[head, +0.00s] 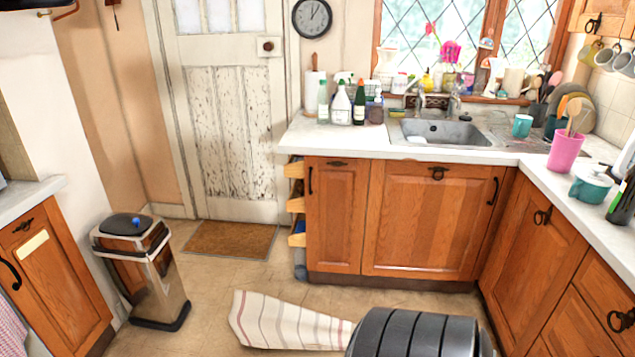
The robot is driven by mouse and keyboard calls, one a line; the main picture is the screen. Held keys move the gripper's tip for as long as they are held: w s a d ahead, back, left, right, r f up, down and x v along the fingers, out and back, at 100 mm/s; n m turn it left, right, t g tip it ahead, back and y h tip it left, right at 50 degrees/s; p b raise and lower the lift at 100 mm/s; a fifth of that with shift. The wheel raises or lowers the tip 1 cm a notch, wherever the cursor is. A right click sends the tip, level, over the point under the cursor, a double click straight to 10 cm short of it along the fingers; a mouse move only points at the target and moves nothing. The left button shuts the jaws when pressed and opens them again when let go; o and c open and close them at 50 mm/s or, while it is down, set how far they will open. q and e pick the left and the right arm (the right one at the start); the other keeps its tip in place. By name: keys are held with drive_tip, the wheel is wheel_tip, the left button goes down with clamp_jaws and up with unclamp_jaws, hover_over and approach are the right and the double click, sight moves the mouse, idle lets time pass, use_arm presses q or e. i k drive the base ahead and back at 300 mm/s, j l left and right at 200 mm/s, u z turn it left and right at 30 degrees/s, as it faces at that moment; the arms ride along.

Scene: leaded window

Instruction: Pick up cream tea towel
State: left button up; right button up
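A cream cloth with thin dark reddish stripes, the cream tea towel (285,322), shows at the bottom middle of the head view, in front of the sink cabinets. It is wide at its left end and narrows to the right. A dark grey ribbed shape in the foreground, which may be part of my own body, hides its right end. I cannot tell whether the towel lies flat on the floor or is raised above it. Neither of my grippers shows in this view.
A bin (145,272) stands at the left by a wooden cabinet (50,285). A brown doormat (232,240) lies at the door. Wooden cabinets under a white counter (440,152) run along the back and right. The tiled floor (215,290) between bin and towel is clear.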

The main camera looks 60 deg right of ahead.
sight(260, 320)
drive_tip(key=z, duration=1.7)
